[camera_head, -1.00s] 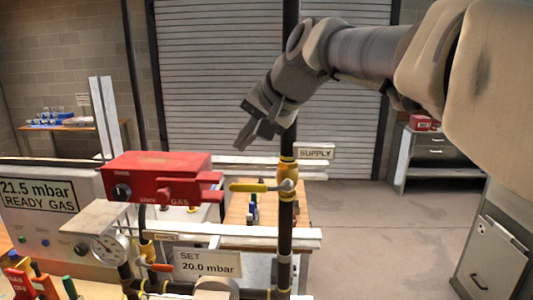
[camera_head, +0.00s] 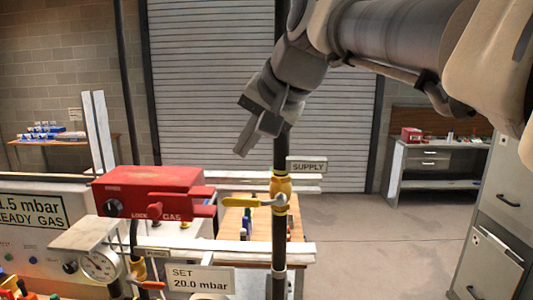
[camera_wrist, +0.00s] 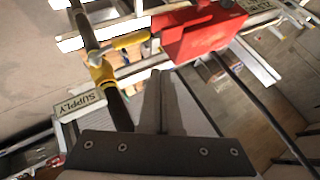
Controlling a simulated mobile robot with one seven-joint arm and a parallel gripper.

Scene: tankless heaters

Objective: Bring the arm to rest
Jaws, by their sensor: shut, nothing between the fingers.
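My gripper (camera_head: 247,137) shows in the head view at upper middle, pointing down and left. Its fingers are together and hold nothing. It hangs above and to the right of the red gas box (camera_head: 155,190), in front of the grey shutter, apart from the box. In the wrist view the shut fingers (camera_wrist: 158,98) reach up from the dark mounting plate. My arm comes in from the upper right of the head view.
A black vertical pipe with a yellow-handled valve (camera_head: 255,202) and a SUPPLY sign (camera_head: 307,167) stands close by my gripper. A gauge (camera_head: 99,265) and a SET sign (camera_head: 202,280) are below. Grey cabinets (camera_head: 500,220) stand at right. Floor between is clear.

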